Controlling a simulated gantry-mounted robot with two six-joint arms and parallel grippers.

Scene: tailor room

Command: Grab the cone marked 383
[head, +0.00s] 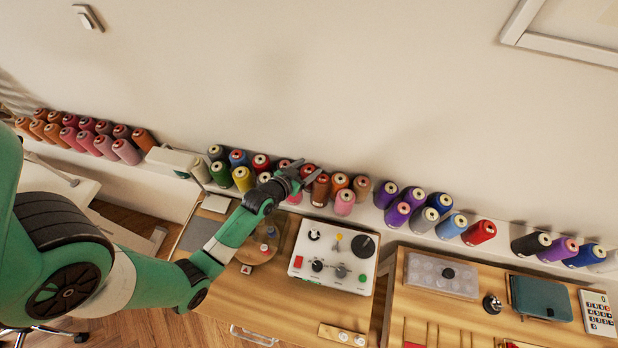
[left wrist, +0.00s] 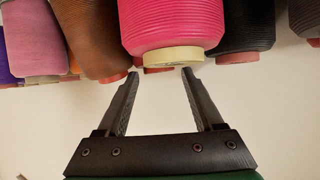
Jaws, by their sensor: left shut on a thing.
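A bright pink thread cone (left wrist: 172,25) with a cream end hangs into the left wrist view from the top. My left gripper (left wrist: 160,73) has its two black fingers on either side of the cream end, shut on this cone. No number is readable on it. In the head view my left gripper (head: 311,168) reaches over the shelf among the cones, and it mostly hides the pink cone there. A brown cone (left wrist: 100,40) and a black cone (left wrist: 246,25) stand close on either side of it. My right gripper is not in view.
The cones stand in rows on a white shelf (head: 395,231) along the wall. A pink-mauve cone (head: 344,203) and a yellow cone (head: 243,178) stand nearby. A white control box (head: 334,255) sits on the wooden table in front.

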